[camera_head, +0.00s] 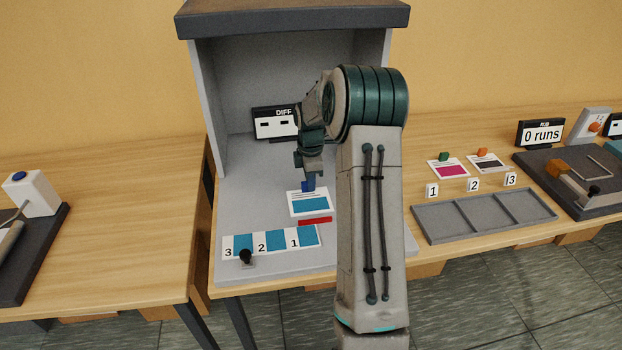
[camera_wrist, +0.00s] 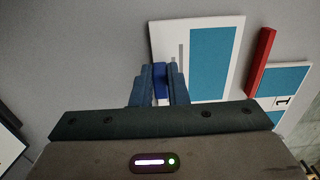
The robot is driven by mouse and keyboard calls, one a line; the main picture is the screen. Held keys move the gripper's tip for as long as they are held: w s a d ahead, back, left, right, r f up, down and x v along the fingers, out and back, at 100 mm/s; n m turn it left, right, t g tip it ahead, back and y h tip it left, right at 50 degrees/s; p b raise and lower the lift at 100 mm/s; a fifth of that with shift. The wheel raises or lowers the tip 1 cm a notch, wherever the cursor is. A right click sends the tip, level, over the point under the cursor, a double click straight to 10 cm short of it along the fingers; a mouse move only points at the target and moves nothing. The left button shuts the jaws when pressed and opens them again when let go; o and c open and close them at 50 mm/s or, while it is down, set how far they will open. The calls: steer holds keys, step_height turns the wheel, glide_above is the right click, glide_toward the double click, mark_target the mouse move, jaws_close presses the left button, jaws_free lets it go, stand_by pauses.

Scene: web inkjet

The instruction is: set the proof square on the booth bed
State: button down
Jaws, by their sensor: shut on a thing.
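The proof square (camera_head: 311,204) is a white card with a teal patch and a blue grip tab (camera_head: 308,186). It is at the booth bed (camera_head: 262,193), behind the red bar; I cannot tell whether it touches the bed. My gripper (camera_head: 309,178) is shut on the blue tab. In the wrist view the fingers (camera_wrist: 160,85) close on the tab at the card's edge, and the card (camera_wrist: 215,60) extends to the right. The booth bed is the grey floor of the hooded booth.
A red bar (camera_head: 315,221) and a numbered teal strip (camera_head: 270,241) with a black knob (camera_head: 245,256) lie in front of the card. A DIFF display (camera_head: 275,123) stands behind. A sectioned grey tray (camera_head: 484,216) and two tabbed cards are on the right.

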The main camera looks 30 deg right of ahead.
steer(key=shift+f, duration=0.15)
steer(key=c, duration=1.4)
jaws_free()
steer(key=shift+c, duration=0.2)
